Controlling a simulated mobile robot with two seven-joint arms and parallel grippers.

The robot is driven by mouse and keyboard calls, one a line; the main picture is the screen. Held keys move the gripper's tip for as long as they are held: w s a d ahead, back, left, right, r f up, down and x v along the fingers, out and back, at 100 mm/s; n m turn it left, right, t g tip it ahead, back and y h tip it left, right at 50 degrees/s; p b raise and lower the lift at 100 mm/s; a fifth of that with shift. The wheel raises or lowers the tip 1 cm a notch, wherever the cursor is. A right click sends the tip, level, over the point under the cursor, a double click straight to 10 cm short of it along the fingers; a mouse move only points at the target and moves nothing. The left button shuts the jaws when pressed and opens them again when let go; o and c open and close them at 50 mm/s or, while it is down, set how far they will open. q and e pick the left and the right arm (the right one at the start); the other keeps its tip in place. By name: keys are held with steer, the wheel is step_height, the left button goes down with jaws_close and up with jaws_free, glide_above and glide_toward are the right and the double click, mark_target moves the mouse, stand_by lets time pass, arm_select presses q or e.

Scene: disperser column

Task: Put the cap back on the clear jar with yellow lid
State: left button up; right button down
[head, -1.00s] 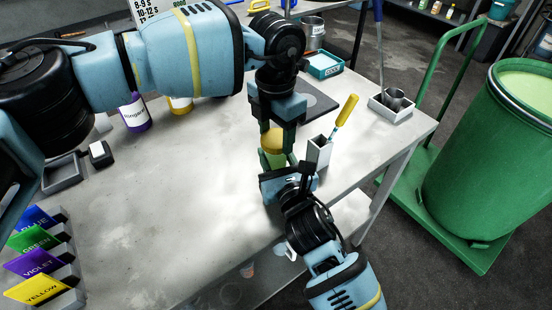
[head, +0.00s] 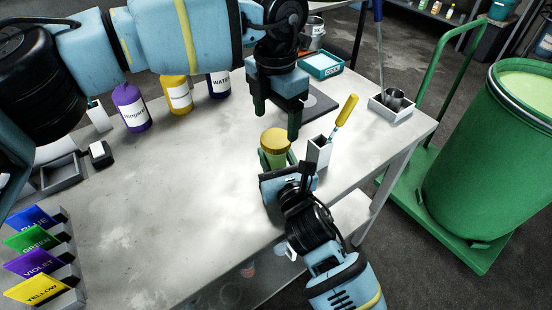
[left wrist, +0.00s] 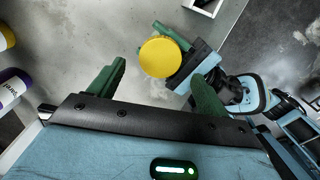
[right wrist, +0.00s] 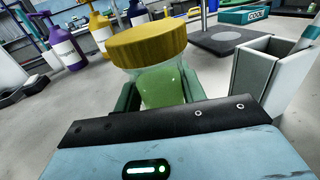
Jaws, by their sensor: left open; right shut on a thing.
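The clear jar (right wrist: 163,84) stands upright with green contents, and its yellow lid (right wrist: 147,44) sits on its top. My right gripper (right wrist: 160,92) is shut around the jar's body. My left gripper (head: 277,116) is open and empty, above and behind the lid, apart from it. In the left wrist view the round lid (left wrist: 166,57) shows between the open green fingers (left wrist: 155,88). Whether the lid is fully seated I cannot tell.
A grey holder (head: 319,151) with a yellow-handled tool (head: 346,110) stands close right of the jar. Purple (head: 131,107) and yellow (head: 177,95) bottles stand at the back left. A dark plate (head: 318,103) lies behind. The table's middle left is clear.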

mark_target(276, 138)
arm_select(q)
steer(key=shift+c, duration=0.3)
steer(key=shift+r+n, duration=1.75)
steer(key=shift+n, duration=0.05)
steer(key=shift+f, duration=0.1)
steer(key=shift+f, duration=3.95)
steer(key=c, duration=1)
steer(key=o, duration=1.1)
steer(key=shift+o, duration=0.2)
steer(key=shift+r, duration=0.15)
